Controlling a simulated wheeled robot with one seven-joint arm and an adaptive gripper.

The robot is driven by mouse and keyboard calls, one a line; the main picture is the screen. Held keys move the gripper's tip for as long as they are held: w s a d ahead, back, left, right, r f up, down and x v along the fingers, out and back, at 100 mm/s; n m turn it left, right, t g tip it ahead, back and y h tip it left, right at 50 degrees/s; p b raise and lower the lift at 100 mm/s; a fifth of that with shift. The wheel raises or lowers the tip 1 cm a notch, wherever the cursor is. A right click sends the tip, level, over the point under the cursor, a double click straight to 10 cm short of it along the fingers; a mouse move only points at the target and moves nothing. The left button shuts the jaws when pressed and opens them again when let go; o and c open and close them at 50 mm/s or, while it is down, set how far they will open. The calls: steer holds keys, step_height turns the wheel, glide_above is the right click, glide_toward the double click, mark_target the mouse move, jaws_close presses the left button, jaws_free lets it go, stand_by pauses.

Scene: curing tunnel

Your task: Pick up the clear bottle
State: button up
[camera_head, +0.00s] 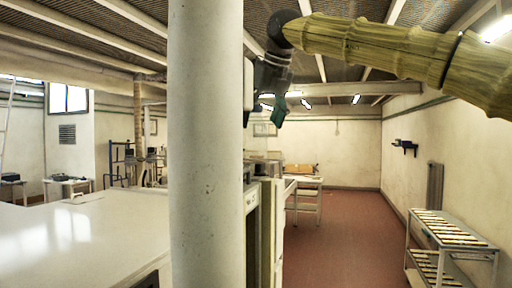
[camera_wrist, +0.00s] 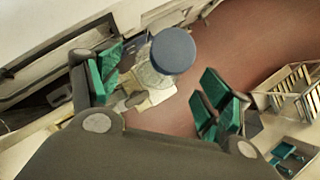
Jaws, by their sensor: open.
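In the wrist view the clear bottle (camera_wrist: 149,76) shows a see-through body and a round dark blue cap (camera_wrist: 172,51). It appears in the gap between the two green-padded fingers of my gripper (camera_wrist: 161,72), nearer the left finger in the picture. The fingers are spread apart and do not visibly grip it. I cannot tell how far the bottle is beyond the fingertips. In the head view my gripper (camera_head: 273,97) hangs high beside a white column, with one green finger visible. I cannot make out the bottle there.
A thick white column (camera_head: 205,150) stands close in front. A white worktop (camera_head: 60,245) fills the lower left, and a pale machine (camera_head: 265,210) stands right of the column. A slatted rack (camera_head: 450,245) is by the right wall. The red floor (camera_head: 345,235) between is clear.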

mark_target(257, 132)
steer(key=shift+w+a+f+p, duration=0.1)
steer(key=shift+a+f+p, duration=0.05)
steer(key=shift+f+p, duration=0.4)
steer(key=p+x, duration=0.1)
steer(key=x, duration=0.2)
steer(key=shift+w+p, duration=0.15)
steer(key=shift+p, duration=0.25)
steer(key=shift+w+a+f, duration=0.1)
steer(key=shift+w+f, duration=0.05)
steer(key=shift+f, duration=0.3)
steer(key=c, duration=1.1)
steer(key=shift+c, duration=1.1)
steer(key=shift+r, duration=0.1)
